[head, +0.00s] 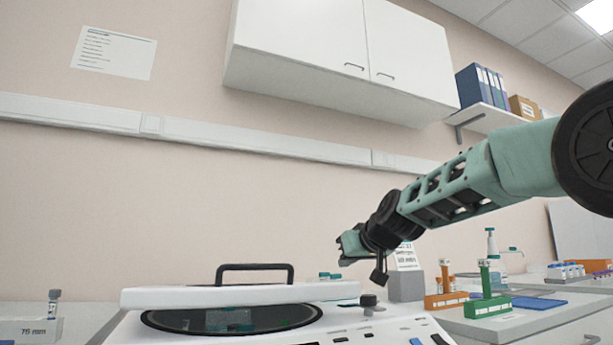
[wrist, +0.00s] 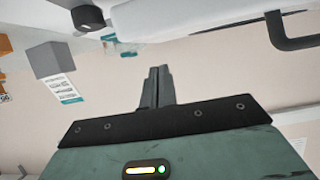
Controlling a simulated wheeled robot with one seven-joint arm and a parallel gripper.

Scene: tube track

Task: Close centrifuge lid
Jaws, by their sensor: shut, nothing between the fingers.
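The white centrifuge (head: 385,325) stands at the bottom centre of the head view. Its white lid (head: 200,297) with a black handle (head: 255,268) is seen nearly edge-on above the dark round bowl (head: 232,319), which shows below the lid's front edge, so the lid is not flush. In the wrist view the lid (wrist: 200,15) is at the top and the handle (wrist: 290,38) at the right. My gripper (head: 345,243) is above the lid's right end, right of the handle, apart from both. Its fingers (wrist: 159,72) are together and empty.
A dark knob (head: 368,300) is at the lid's right end. A grey box with a label (head: 405,272), an orange rack (head: 445,299) and a green rack (head: 487,305) stand to the right. A white wall cabinet (head: 340,50) hangs above. The space left of my gripper is clear.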

